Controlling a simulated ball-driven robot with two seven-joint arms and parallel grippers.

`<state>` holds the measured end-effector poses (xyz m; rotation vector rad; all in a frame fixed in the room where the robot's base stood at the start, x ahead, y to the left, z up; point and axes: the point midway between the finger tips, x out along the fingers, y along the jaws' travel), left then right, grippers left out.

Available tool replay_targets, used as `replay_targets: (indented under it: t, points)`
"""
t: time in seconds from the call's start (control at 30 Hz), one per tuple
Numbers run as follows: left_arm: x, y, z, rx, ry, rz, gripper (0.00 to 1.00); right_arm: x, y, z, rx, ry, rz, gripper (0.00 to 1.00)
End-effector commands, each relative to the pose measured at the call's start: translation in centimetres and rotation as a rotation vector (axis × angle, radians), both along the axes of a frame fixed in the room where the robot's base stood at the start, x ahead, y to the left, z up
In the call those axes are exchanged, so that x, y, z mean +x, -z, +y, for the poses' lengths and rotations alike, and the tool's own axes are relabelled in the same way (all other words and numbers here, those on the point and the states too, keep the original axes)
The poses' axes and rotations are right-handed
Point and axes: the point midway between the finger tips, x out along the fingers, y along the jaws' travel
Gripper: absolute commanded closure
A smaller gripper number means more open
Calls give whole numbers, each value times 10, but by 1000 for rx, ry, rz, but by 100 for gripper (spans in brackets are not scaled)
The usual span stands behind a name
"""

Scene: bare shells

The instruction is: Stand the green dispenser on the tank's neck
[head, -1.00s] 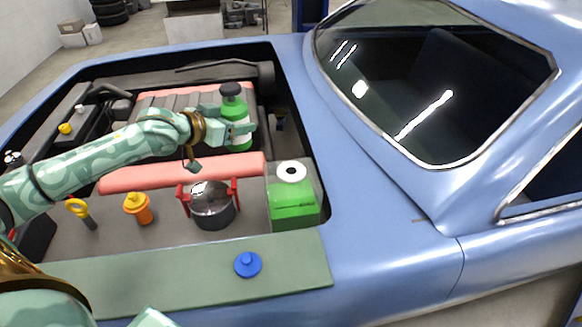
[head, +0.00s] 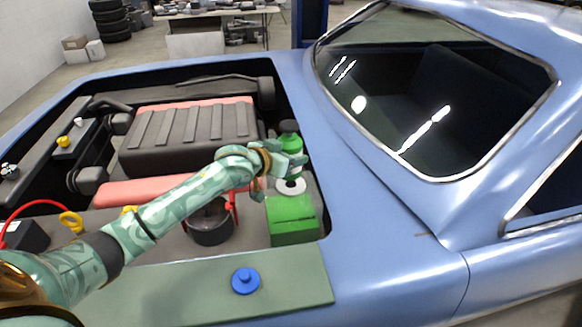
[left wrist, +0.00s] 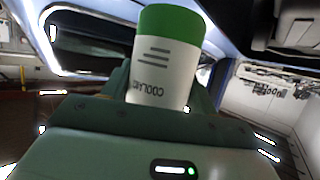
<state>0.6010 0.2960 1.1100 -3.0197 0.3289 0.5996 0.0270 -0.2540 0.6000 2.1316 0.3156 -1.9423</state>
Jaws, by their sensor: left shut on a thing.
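The green dispenser (head: 289,143) is a green bottle with a black cap and a white label, held roughly upright. My left gripper (head: 289,162) is shut on it around the middle. In the left wrist view the dispenser (left wrist: 168,55) fills the centre, its label readable as coolant. The green tank (head: 293,222) sits at the right end of the engine bay. Its neck (head: 291,187) is a white ring on top, directly below the dispenser in the head view and partly hidden. I cannot tell whether the bottle's lower end touches it. My right gripper is not in view.
A blue cap (head: 245,280) lies on the green front ledge (head: 180,292). The ribbed engine cover (head: 190,135) lies behind. The blue body panel (head: 370,220) borders the bay on the right.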

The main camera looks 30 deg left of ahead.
Motion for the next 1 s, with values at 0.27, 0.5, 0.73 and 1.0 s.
replay_targets:
  t: [0.27, 0.5, 0.73, 1.0]
  points:
    - [3, 37, -5, 1, 1, 0, 78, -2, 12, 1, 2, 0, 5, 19]
    - [3, 36, -4, 0, 1, -1, 78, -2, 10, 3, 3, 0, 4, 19]
    - [3, 39, -4, 1, 1, 2, 19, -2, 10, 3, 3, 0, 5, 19]
    - [-1, 35, -4, 1, 1, 2, 19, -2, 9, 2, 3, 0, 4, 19]
